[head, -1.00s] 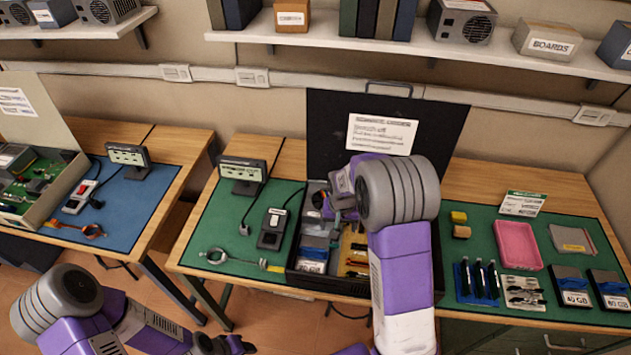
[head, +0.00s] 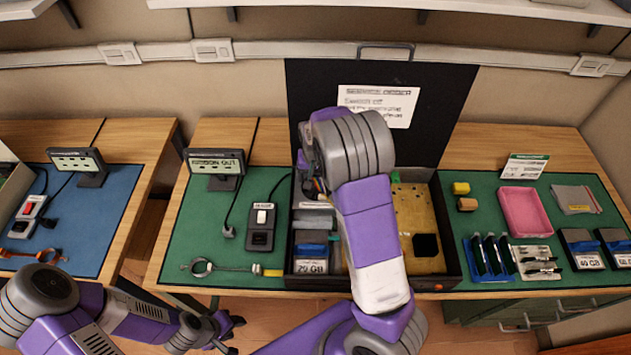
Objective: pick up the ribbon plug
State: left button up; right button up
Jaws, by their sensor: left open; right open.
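The ribbon plug cannot be made out; my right arm covers the middle of the open black computer case (head: 447,232) on the green mat. A small display (head: 216,162) behind the mat reads "RIBBON OUT". My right gripper (head: 313,186) is over the left back part of the case, mostly hidden behind my own wrist. It is open; whether it touches anything inside cannot be seen. My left gripper (head: 232,336) is open and empty, low at the front left, away from the case.
A drive labelled 20 GB (head: 310,266) lies in the case's front left. Right of it are a pink tray (head: 525,212), blue-and-black parts (head: 488,257) and drives (head: 583,250). The case's raised lid (head: 450,110) stands behind.

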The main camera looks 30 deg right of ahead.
jog(key=shift+w+f, duration=0.15)
jog(key=shift+f, duration=0.35)
jog(key=c, duration=0.9)
jog(key=shift+r, duration=0.1)
